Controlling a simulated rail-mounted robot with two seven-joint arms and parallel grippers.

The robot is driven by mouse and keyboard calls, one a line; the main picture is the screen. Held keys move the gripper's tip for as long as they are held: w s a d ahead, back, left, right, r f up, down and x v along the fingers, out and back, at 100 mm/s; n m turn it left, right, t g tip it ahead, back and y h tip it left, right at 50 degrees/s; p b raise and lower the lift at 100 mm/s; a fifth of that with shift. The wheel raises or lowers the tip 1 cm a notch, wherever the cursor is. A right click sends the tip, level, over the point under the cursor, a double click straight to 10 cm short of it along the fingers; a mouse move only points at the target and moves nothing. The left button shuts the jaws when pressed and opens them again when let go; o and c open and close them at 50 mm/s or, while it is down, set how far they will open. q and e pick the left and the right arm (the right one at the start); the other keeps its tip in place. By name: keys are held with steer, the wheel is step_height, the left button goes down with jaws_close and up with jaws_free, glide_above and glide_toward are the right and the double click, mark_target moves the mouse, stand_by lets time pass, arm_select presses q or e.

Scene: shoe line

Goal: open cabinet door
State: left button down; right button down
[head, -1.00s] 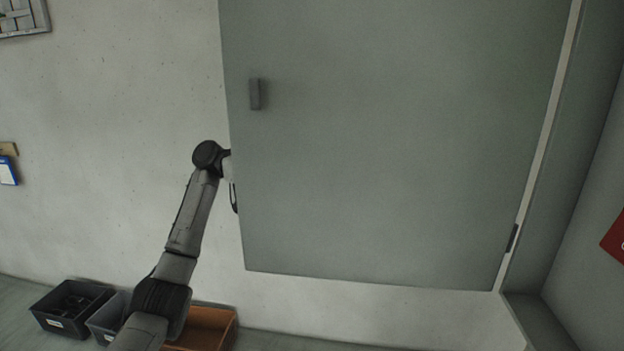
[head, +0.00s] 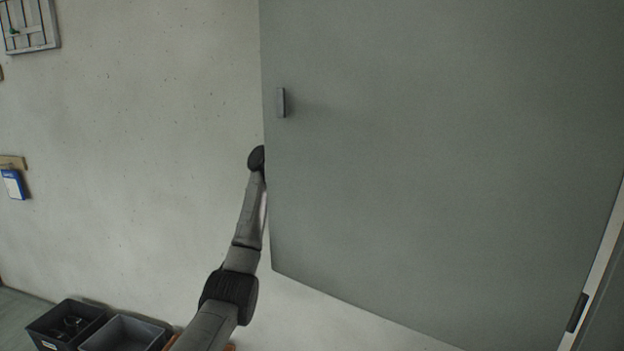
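The grey-green cabinet door (head: 430,190) stands swung open and fills the middle and right of the head view. Its small grey handle (head: 281,103) is near the door's left edge. A dark hinge (head: 577,312) shows at the lower right, beside a pale edge strip. My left arm rises from the bottom and its far end goes behind the door's left edge, so my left gripper is hidden. I cannot tell whether it touches the door's back. My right gripper is not in view.
Dark bins (head: 125,334) stand on the floor at the lower left, with part of an orange one behind my arm. A blue item (head: 13,184) and a slatted frame (head: 29,27) hang on the pale wall (head: 130,150).

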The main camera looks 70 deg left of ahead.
arm_select(q)
steer(key=shift+w+d, duration=0.1)
steer(key=c, duration=1.2)
jaws_free()
steer(key=shift+w+d, duration=0.1)
steer(key=shift+o, duration=0.3)
steer(key=shift+a, duration=0.2)
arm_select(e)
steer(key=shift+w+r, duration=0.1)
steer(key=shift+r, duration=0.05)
